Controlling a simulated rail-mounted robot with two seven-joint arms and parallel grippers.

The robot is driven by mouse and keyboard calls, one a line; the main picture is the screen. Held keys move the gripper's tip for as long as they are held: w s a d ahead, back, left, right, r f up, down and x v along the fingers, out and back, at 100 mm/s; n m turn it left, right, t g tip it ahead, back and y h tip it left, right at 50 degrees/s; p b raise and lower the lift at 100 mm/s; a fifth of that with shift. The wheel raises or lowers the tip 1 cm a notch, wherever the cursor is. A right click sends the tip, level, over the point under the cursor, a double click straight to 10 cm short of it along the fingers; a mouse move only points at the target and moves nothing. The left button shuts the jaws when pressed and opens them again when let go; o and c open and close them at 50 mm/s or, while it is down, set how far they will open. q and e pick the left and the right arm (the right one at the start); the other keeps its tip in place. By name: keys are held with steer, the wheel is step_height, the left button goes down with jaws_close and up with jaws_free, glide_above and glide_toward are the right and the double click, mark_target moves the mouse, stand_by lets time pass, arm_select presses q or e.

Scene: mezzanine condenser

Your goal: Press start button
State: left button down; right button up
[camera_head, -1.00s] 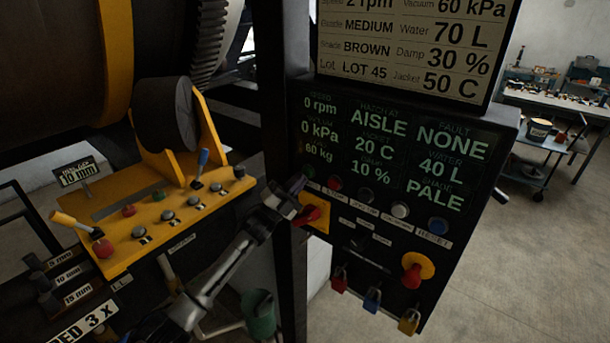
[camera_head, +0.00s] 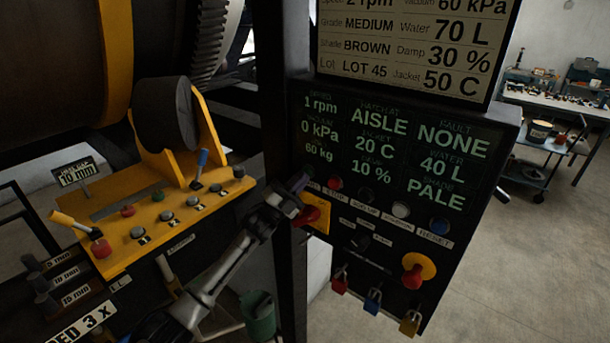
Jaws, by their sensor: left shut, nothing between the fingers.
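A black control panel (camera_head: 345,235) hangs at centre right with a row of buttons under its display. A dark green button (camera_head: 308,172) sits at the left end of the row, with its label partly hidden. A red button (camera_head: 335,183) labelled as stop is to its right. My left gripper (camera_head: 300,183) is shut and empty, its tip at the panel's left end, right by the green button. I cannot tell whether the tip touches it. The display (camera_head: 392,155) reads 1 rpm at its upper left. My right gripper is not in view.
Close below the left gripper is a red handle on a yellow plate (camera_head: 318,215). A red knob on a yellow disc (camera_head: 414,272) and several padlocks are lower on the panel. A yellow console (camera_head: 160,215) with levers stands left. Open floor lies right.

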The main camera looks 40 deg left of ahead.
arm_select(q)
steer(key=shift+s, duration=0.1)
stand_by(0.4)
steer(key=shift+s+p, duration=0.45)
steer(key=shift+s, duration=0.3)
steer(key=shift+s+a+p, duration=0.15)
steer(key=shift+s+p, duration=1.05)
steer(key=shift+s, duration=1.3)
